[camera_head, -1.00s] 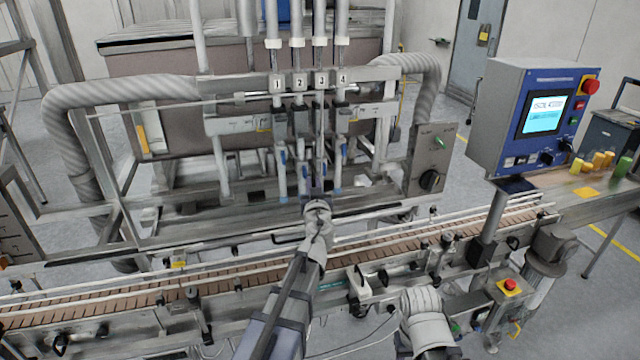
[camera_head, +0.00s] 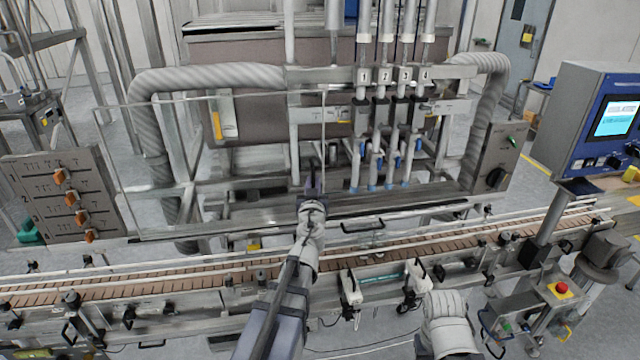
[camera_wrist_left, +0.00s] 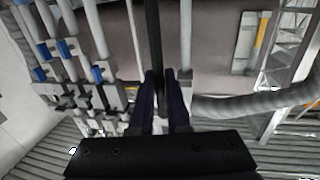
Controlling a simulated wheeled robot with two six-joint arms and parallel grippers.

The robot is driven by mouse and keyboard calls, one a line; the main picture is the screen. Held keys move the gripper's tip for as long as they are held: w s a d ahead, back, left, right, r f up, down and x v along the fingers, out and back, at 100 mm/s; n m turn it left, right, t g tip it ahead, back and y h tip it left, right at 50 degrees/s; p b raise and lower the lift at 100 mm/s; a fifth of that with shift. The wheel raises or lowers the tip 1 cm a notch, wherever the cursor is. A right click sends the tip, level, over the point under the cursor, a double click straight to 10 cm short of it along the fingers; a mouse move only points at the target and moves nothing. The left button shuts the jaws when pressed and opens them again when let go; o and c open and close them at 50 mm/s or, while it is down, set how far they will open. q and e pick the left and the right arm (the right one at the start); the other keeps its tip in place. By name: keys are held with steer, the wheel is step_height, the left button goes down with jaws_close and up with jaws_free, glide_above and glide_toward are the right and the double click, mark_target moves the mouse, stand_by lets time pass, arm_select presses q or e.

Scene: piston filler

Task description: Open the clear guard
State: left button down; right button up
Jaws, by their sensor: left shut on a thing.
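The clear guard (camera_head: 323,135) is a thin-edged transparent pane in front of the filler's left part. Its right edge stands upright left of the numbered filling nozzles (camera_head: 387,110), which show uncovered. My left gripper (camera_head: 313,180) is at the lower part of this edge. In the left wrist view my left gripper (camera_wrist_left: 163,88) has its two dark fingers closed around a dark upright bar (camera_wrist_left: 153,30), which looks like the guard's handle or edge. The exact contact is partly hidden by the fingers.
A conveyor (camera_head: 180,283) with rails runs across in front of the filler. A grey control box (camera_head: 62,195) with orange knobs stands at the left. A blue operator panel (camera_head: 600,125) stands at the right. Thick ribbed hoses (camera_head: 215,76) arch beside the filler.

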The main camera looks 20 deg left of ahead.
arm_select(q)
steer(key=shift+a, duration=0.1)
stand_by(0.3)
steer(key=c, duration=0.9)
jaws_free()
steer(key=shift+s, duration=0.15)
steer(key=shift+s+d, duration=0.35)
steer(key=shift+s, duration=0.2)
steer(key=v, duration=0.6)
steer(key=shift+s, duration=0.2)
arm_select(e)
steer(key=shift+s+d, duration=0.2)
steer(key=shift+s, duration=0.65)
arm_select(q)
steer(key=shift+w, duration=0.1)
